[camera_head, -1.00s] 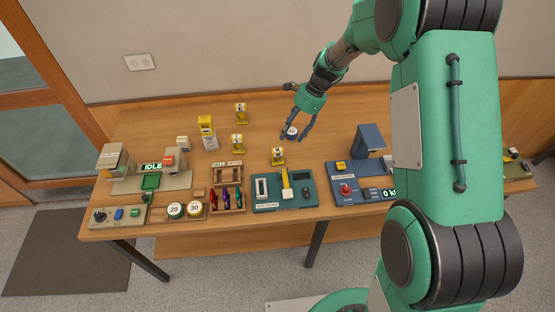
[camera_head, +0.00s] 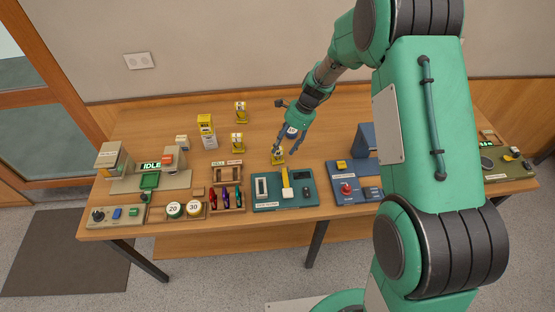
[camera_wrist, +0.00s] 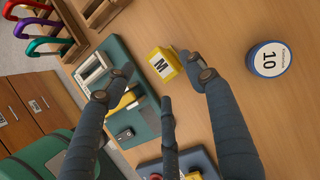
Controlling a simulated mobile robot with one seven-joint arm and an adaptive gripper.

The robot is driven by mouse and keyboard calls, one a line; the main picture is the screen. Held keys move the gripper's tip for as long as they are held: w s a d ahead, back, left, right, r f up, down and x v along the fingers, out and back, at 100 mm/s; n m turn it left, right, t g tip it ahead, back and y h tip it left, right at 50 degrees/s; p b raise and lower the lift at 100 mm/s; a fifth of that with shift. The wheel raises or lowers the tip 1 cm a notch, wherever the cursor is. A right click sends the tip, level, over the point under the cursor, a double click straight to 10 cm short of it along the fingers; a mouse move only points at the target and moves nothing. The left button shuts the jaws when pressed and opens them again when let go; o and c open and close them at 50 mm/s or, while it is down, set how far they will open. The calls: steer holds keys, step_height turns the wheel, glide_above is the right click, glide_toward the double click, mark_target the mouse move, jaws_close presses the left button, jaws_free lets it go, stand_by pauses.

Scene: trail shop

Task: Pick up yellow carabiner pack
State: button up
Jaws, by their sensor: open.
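A small yellow pack marked M (camera_head: 278,160) stands on the wooden table behind the teal tray. In the wrist view the same pack (camera_wrist: 162,64) shows just beyond the fingertips. My gripper (camera_head: 284,149) is open and empty, its fingers above and around the pack's top in the head view; I cannot tell if they touch it. In the wrist view the gripper (camera_wrist: 157,72) has its fingers spread. Two similar yellow packs stand farther back: one (camera_head: 238,143) to the left and another (camera_head: 241,113) behind it. The fingers partly cover the nearest pack in the head view.
A round weight marked 10 (camera_wrist: 268,62) stands close to the gripper. A teal tray (camera_head: 262,206) and a blue station (camera_head: 345,178) lie along the front. A rack of coloured carabiners (camera_head: 227,198) and a yellow-and-white box (camera_head: 206,131) stand left.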

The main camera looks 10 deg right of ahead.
mark_target(280, 150)
steer(key=shift+f, duration=0.25)
steer(key=shift+b+x, duration=0.6)
steer(key=shift+x, duration=2)
steer(key=shift+w+a, duration=0.1)
jaws_close()
